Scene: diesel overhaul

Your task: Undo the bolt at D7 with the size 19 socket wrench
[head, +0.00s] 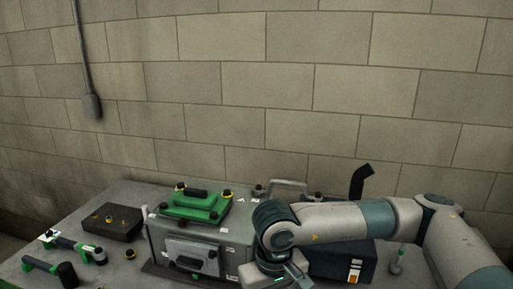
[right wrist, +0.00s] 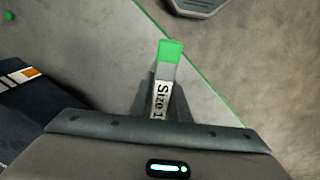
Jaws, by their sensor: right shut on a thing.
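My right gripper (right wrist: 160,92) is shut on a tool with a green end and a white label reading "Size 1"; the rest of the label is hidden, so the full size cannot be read. I take this tool to be the socket wrench (right wrist: 170,52). In the head view my right arm comes in from the right and its wrist hangs in front of the engine's right side, with the held tool not clear. The grey engine block (head: 155,233) carries a green cover (head: 195,206) with several dark bolts. Its small white tags are unreadable, so I cannot pick out D7. My left gripper is not in view.
Green-handled tools (head: 40,264) lie on the table (head: 125,192) at the left, near a dark box (head: 110,222). A dark blue box (head: 345,262) stands right of the engine, with a black bent pipe (head: 358,182) behind. A block wall (head: 300,90) closes the back.

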